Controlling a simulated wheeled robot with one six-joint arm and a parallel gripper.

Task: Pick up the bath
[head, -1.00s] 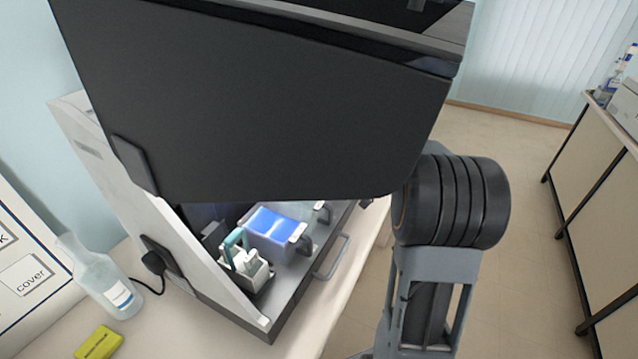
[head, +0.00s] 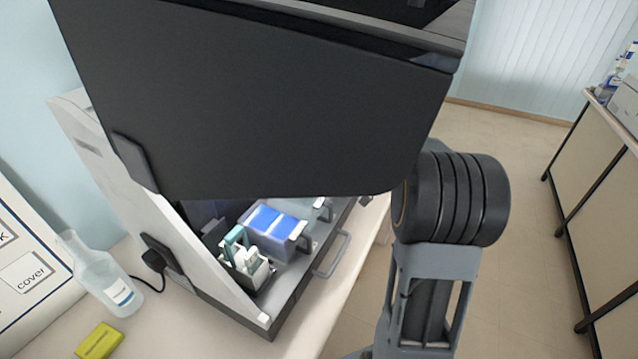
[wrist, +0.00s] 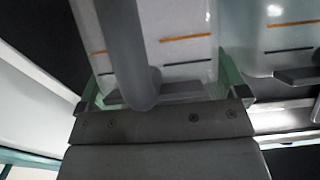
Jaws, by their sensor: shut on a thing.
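In the wrist view a translucent bath (wrist: 185,50) with an orange and a black line and a grey handle (wrist: 125,45) stands between the pale green fingers of my gripper (wrist: 160,92). The gripper is shut on this bath. A second similar bath (wrist: 280,40) is close beside it on the right. In the head view a bath with blue liquid (head: 278,244) stands in the open stainer's tray, with another bath partly showing behind it. My gripper is hidden there behind the dark raised panel, so I cannot tell which bath it holds.
A white and teal rack (head: 250,262) stands beside the blue bath. The dark panel (head: 260,110) covers much of the stainer. A clear bottle (head: 108,285) and a yellow block (head: 99,341) are on the bench at left. Open floor lies to the right.

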